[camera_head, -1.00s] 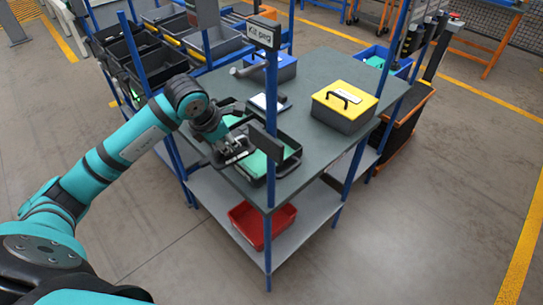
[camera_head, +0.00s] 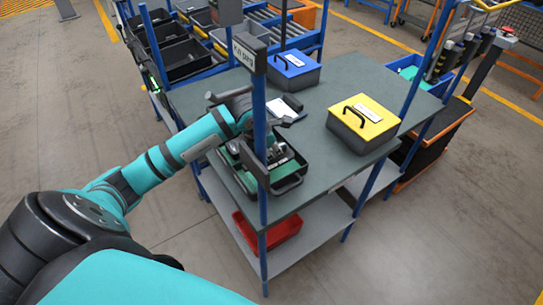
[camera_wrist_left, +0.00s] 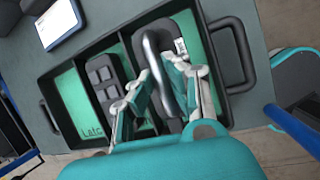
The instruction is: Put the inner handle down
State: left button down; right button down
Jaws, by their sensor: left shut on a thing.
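The inner handle (camera_wrist_left: 158,72), a bent silver lever on a dark plate, shows between the fingers of my left gripper (camera_wrist_left: 160,85). The gripper is shut on the lever. The handle's plate lies over or in the right compartment of a black tray (camera_wrist_left: 240,60) with green lining; I cannot tell whether it touches the floor. In the head view my left gripper (camera_head: 256,148) is low over the same tray (camera_head: 292,184) on the grey table, partly hidden by a blue post. A dark latch part (camera_wrist_left: 102,82) lies in the tray's left part, by a "Latch" label. My right gripper is not in view.
A blue post with a sign (camera_head: 260,130) stands in front of the tray. A yellow-lidded box (camera_head: 363,122) and a blue-lidded box (camera_head: 294,70) stand on the table (camera_head: 320,165). A white tablet (camera_head: 283,113) lies behind the tray. A red bin (camera_head: 270,232) sits on the lower shelf.

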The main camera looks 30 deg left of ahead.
pick_arm(q)
notch_tip(320, 180, down, 3)
jog(key=shift+w+d+r+p, duration=0.1)
jog(key=shift+d+r+p, duration=0.1)
jog(key=shift+p, duration=0.15)
jog(key=shift+a+f, duration=0.1)
jog(key=shift+f, duration=0.6)
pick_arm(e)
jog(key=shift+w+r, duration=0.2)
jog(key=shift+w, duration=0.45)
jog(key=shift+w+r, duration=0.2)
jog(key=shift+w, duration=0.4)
pick_arm(q)
jog(key=c, duration=1.5)
grip_release()
jog(key=shift+o, duration=0.7)
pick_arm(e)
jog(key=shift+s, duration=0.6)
